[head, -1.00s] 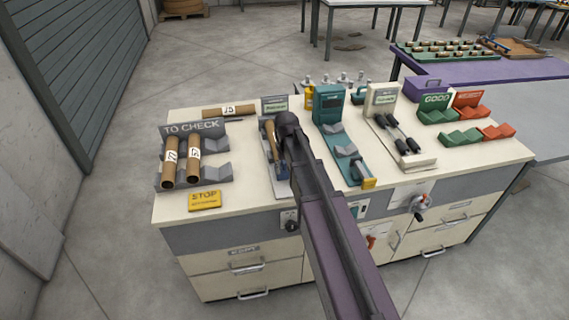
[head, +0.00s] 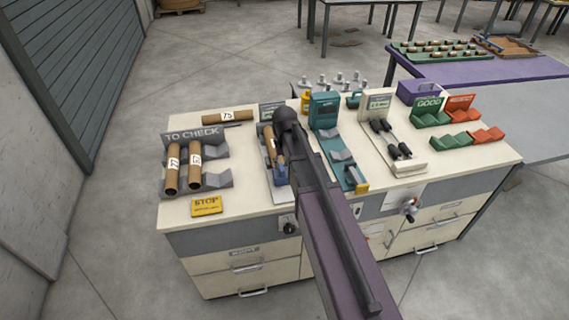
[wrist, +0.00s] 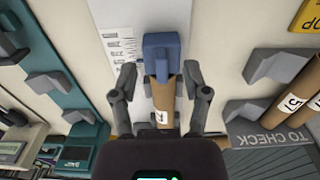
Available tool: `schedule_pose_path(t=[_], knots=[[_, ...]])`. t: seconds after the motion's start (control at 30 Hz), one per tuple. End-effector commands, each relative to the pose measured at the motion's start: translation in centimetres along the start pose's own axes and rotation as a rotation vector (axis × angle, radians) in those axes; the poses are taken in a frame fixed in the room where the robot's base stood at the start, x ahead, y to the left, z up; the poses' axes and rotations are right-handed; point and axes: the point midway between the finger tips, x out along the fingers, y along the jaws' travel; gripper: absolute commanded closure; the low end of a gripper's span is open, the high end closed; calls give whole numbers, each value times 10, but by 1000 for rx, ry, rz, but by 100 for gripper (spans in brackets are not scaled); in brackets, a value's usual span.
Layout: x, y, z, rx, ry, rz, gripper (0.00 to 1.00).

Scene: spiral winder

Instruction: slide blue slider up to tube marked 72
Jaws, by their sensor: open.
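The blue slider (wrist: 161,48) sits on the light measuring plate with a printed scale (wrist: 117,45). A brown cardboard tube (wrist: 163,98) lies in line with it, its end close to the slider; I cannot tell if they touch. The tube's white label is partly hidden and its number unreadable. My gripper (wrist: 160,75) is open, with one finger on each side of the tube end and slider, apart from both. In the head view the slider (head: 281,174) and tube (head: 267,140) show beside my arm, which hides the gripper.
The grey TO CHECK rack (head: 219,179) holds two tubes to the left. A tube marked 75 (head: 228,117) lies behind it. A yellow STOP sign (head: 207,205) lies in front. A teal device (head: 327,112) stands close on the right, then another gauge (head: 376,108).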

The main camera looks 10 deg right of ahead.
Motion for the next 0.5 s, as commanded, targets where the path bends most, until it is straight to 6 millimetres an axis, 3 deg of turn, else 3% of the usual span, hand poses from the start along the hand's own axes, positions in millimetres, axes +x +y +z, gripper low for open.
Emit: schedule_pose_path(t=[0.5], knots=[[-48, 0, 0, 0, 0, 0, 40]])
